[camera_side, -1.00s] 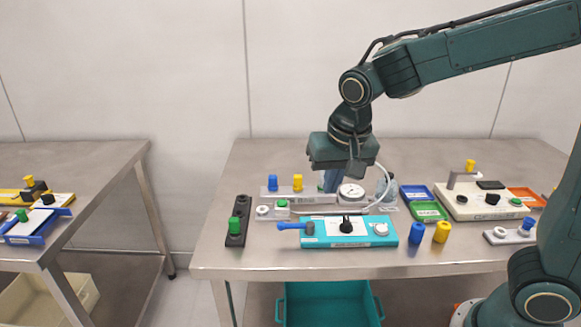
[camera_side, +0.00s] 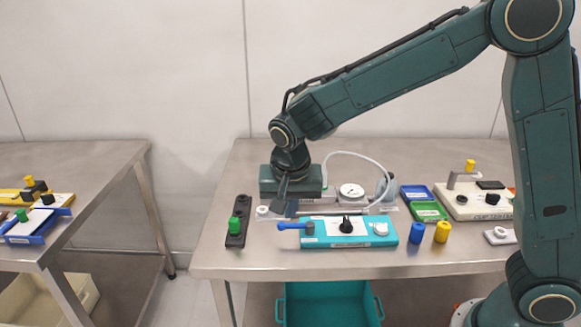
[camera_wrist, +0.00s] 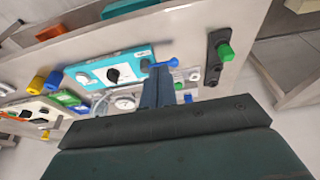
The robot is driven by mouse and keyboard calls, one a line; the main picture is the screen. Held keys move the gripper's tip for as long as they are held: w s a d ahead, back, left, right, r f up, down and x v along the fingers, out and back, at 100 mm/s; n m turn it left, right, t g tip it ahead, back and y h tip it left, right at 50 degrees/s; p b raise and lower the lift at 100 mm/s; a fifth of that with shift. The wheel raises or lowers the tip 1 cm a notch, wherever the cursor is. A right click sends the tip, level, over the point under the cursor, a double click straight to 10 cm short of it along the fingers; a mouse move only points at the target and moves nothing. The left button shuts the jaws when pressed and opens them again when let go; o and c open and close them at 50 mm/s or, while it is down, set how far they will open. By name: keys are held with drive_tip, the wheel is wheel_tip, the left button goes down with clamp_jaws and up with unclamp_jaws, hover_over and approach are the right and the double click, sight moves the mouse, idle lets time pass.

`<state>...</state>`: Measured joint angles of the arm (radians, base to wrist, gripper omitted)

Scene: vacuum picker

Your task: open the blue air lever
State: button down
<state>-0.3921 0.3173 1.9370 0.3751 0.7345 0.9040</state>
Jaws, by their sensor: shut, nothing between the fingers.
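The blue air lever (camera_side: 292,226) sticks out to the left from the left end of the teal box (camera_side: 325,241). In the wrist view the blue lever (camera_wrist: 168,63) shows just beyond my fingertips. My gripper (camera_side: 291,211) points down, behind and just above the lever in the side view; I cannot tell whether it touches it. My gripper (camera_wrist: 158,72) is shut with its blue-grey fingers together and nothing between them. The teal box also shows in the wrist view (camera_wrist: 100,72), with a black knob on top.
A black strip with a green knob (camera_side: 236,228) stands left of the lever. A white gauge (camera_side: 351,191) and a pale hose lie behind the box. Blue (camera_side: 417,233) and yellow (camera_side: 442,231) cylinders stand to its right. The table front is clear.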

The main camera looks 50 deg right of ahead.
sight(296, 227)
drive_tip(key=x, duration=1)
drive_tip(key=shift+w+d+f, duration=0.2)
drive_tip(key=shift+w+d, duration=0.5)
drive_tip(key=shift+d, duration=0.05)
drive_tip(key=shift+w+d+f, duration=0.15)
drive_tip(key=shift+w+d, duration=0.45)
drive_tip(key=shift+w, duration=0.05)
